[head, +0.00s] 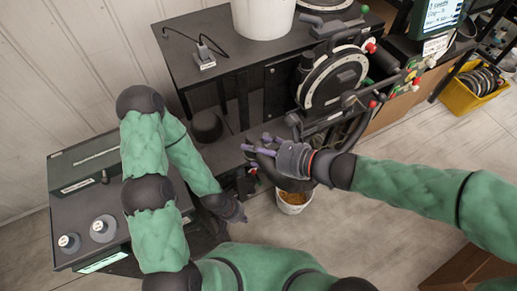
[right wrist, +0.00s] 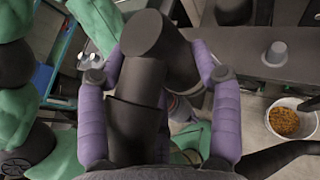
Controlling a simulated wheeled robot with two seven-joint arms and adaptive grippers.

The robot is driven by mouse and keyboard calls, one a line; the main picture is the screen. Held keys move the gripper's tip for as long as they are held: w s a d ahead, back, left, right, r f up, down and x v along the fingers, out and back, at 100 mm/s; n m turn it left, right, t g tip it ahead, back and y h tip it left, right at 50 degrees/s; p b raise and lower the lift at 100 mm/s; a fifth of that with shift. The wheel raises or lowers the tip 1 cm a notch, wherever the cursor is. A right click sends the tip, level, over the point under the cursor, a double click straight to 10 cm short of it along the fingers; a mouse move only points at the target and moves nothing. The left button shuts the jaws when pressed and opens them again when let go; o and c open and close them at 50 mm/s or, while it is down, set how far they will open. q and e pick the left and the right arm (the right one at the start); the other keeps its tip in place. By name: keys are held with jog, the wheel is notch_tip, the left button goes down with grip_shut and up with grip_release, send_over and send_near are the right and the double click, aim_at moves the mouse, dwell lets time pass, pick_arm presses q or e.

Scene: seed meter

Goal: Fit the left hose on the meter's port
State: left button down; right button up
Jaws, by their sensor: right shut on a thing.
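The seed meter (head: 333,80), with a large round pale-rimmed disc, stands at the right end of the dark bench. My right gripper (head: 268,146) has purple fingers below and left of the meter. In the right wrist view these fingers (right wrist: 160,105) close on both sides of a thick black hose (right wrist: 135,125). The hose's wide end faces away from the palm; its curve shows below the gripper in the head view (head: 290,183). I cannot make out which port is the hose's. My left gripper (head: 237,213) is low, left of the hose; its fingers are too dark to read.
A white bucket of seed (head: 292,204) stands on the floor below my right gripper. A white tub (head: 262,18) is on the bench. A grey box with knobs (head: 85,210) is at left, a yellow crate (head: 465,100) at right.

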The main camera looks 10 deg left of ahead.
jog(key=shift+r+p, duration=1)
jog(key=shift+r, duration=0.3)
